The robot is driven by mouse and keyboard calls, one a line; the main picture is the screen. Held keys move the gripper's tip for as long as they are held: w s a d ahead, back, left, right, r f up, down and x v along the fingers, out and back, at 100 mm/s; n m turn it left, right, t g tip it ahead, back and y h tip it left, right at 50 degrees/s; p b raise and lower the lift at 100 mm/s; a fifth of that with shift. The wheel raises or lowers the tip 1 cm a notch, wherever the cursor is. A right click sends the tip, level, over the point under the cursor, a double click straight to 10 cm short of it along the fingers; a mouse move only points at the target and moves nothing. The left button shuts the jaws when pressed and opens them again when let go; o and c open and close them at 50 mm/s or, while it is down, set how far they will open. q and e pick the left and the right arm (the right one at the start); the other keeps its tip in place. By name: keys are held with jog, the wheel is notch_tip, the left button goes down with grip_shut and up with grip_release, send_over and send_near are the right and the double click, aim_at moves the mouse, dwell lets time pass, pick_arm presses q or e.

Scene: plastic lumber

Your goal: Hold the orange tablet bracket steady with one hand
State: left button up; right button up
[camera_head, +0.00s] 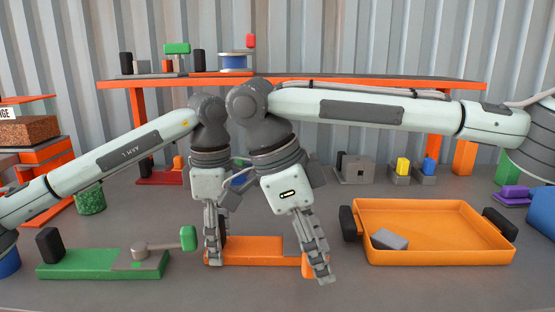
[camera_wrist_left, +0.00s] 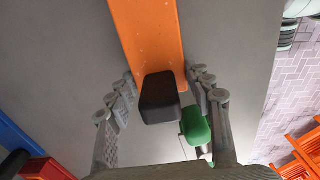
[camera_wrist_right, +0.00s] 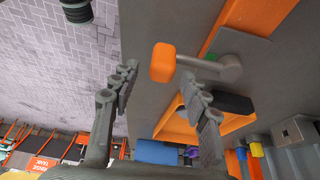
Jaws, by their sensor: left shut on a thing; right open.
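The orange tablet bracket (camera_head: 258,250) lies flat on the grey table at front centre. Its orange plate also shows in the left wrist view (camera_wrist_left: 147,35), with a black block (camera_wrist_left: 160,98) at one end. My left gripper (camera_head: 214,250) is shut on that black block, pointing down. A grey lever (camera_wrist_right: 227,68) with an orange knob (camera_wrist_right: 163,62) is at the other end of the bracket. My right gripper (camera_head: 316,266) is open around or just short of the orange knob; contact cannot be told. My right gripper's fingers hide part of the bracket in the head view.
A green bracket (camera_head: 100,264) with a lever stands to the left. An orange tray (camera_head: 440,256) with black handles and a grey block (camera_head: 389,239) stands to the right. An orange-edged shelf (camera_head: 340,79) runs along the back. My two wrists are close together.

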jog(key=shift+r, duration=3.05)
pick_arm(q)
jog(key=o, duration=1.7)
jog(key=shift+r, duration=0.1)
notch_tip(320, 180, up, 18)
jog(key=shift+r, duration=0.15)
notch_tip(320, 180, down, 9)
jog(key=shift+f, duration=0.2)
